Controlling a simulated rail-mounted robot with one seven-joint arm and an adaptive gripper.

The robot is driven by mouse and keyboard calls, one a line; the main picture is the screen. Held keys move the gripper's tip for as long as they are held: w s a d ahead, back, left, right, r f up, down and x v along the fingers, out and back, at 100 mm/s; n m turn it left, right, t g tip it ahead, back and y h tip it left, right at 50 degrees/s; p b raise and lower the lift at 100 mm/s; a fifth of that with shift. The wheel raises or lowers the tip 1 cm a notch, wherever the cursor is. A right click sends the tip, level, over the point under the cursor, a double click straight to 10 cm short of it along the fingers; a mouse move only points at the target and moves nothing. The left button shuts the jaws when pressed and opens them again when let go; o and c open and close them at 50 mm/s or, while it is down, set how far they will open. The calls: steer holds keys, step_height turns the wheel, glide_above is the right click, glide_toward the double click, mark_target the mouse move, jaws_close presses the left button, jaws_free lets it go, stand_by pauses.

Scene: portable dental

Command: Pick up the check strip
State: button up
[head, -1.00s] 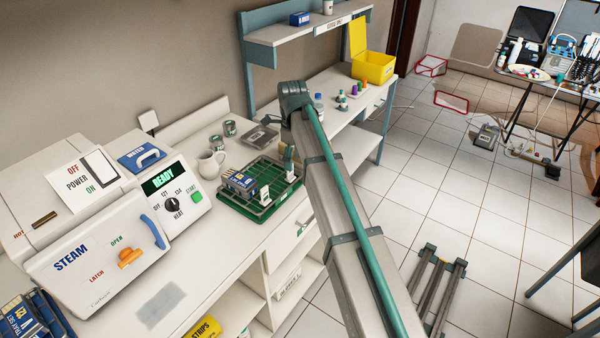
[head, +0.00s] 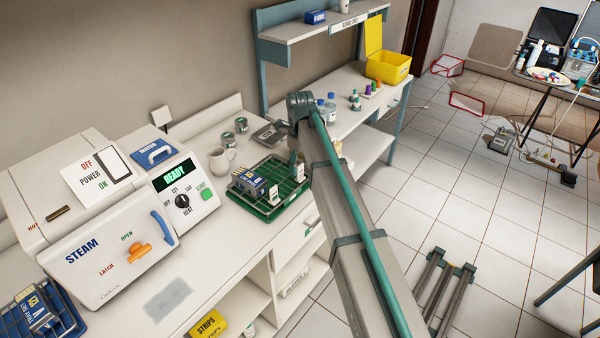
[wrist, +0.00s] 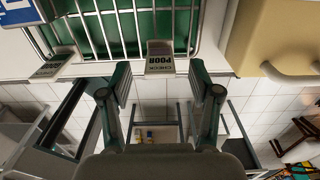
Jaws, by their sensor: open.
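A small pale card with dark print, "CHECK" its clearest word (wrist: 160,58), stands at the near edge of a wire rack over a green tray (wrist: 130,25) in the wrist view. I take it for the check strip. A second similar tag (wrist: 50,68) is at the left. My gripper (wrist: 160,82) is open; its two dark green fingertips lie either side of the card's line, with a gap on both sides. I cannot tell whether they reach its depth. In the head view the green tray (head: 262,213) holds two white cards, and my arm hides most of the gripper.
Blue packs (head: 252,184) stand in the tray. A white jug (head: 222,160) and steam steriliser (head: 110,245) are left of it. A yellow STRIPS box (head: 208,324) sits on the shelf below. A beige block with a handle (wrist: 270,40) is right in the wrist view.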

mark_target(300, 165)
steer(key=shift+f+p, duration=0.6)
steer(key=shift+f, duration=1.2)
steer(key=c, duration=0.9)
